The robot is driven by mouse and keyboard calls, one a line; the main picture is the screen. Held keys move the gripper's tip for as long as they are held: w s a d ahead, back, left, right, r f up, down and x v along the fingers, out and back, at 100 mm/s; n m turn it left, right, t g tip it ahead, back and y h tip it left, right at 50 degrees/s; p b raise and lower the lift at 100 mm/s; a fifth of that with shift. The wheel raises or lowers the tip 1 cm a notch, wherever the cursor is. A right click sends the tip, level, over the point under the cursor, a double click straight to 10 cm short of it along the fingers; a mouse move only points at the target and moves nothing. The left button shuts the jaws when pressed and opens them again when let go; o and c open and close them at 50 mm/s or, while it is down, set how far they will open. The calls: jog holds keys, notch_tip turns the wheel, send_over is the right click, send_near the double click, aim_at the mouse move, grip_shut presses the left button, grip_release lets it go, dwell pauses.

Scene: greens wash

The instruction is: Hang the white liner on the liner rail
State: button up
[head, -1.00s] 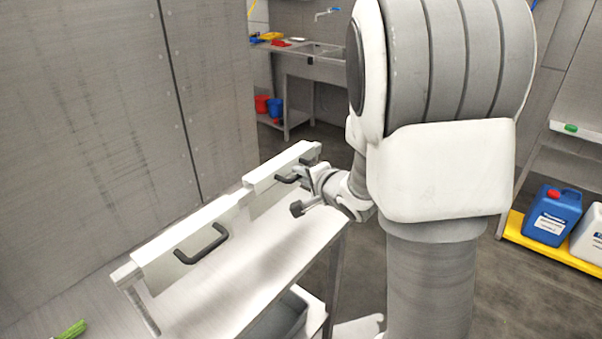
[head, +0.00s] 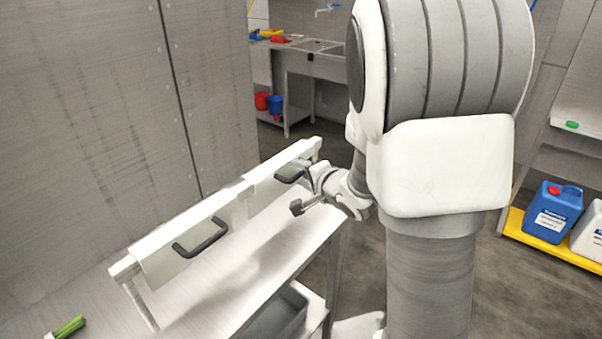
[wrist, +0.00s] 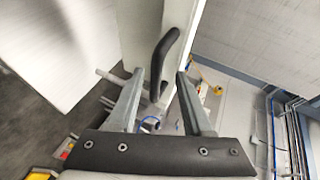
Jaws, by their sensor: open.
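Two pale panels with dark handles hang at a long white rail (head: 128,267) above the work table. The panel by my gripper, which I take as the white liner (head: 262,187), is at the rail's far half; its dark handle (head: 291,173) faces the table. My gripper (head: 308,171) is beside that handle in the head view. In the wrist view my gripper (wrist: 156,85) is open, with the dark handle (wrist: 168,55) ahead of and between its fingertips; contact cannot be told. The white surface (wrist: 140,30) shows behind the handle. The liner's top edge on the rail is not clear.
The nearer pale panel (head: 160,270) has its own dark handle (head: 200,238). The table top (head: 210,285) is mostly clear, with green stalks (head: 68,327) at its left. A grey wall (head: 90,130) stands behind. A grey tub (head: 280,318) sits below the table.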

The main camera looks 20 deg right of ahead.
jog(key=s+d+r+n+g+h+b, duration=0.1)
jog(key=s+d+r+n+h, duration=0.2)
jog(key=s+r, duration=0.45)
jog(key=s+d+r+n+g+h, duration=0.1)
jog(key=s+d+r+h, duration=0.3)
jog(key=s, duration=0.7)
jog(key=s+a+f+n+g+y+p, duration=0.1)
jog(key=s+a+n+g+y+p, duration=0.2)
jog(key=s+a+n, duration=0.6)
jog(key=s+a+g+y, duration=0.1)
jog(key=s+g, duration=0.1)
jog(key=shift+s+a+f+n+g, duration=0.2)
jog(key=shift+s+n+g, duration=0.1)
jog(key=shift+g, duration=0.1)
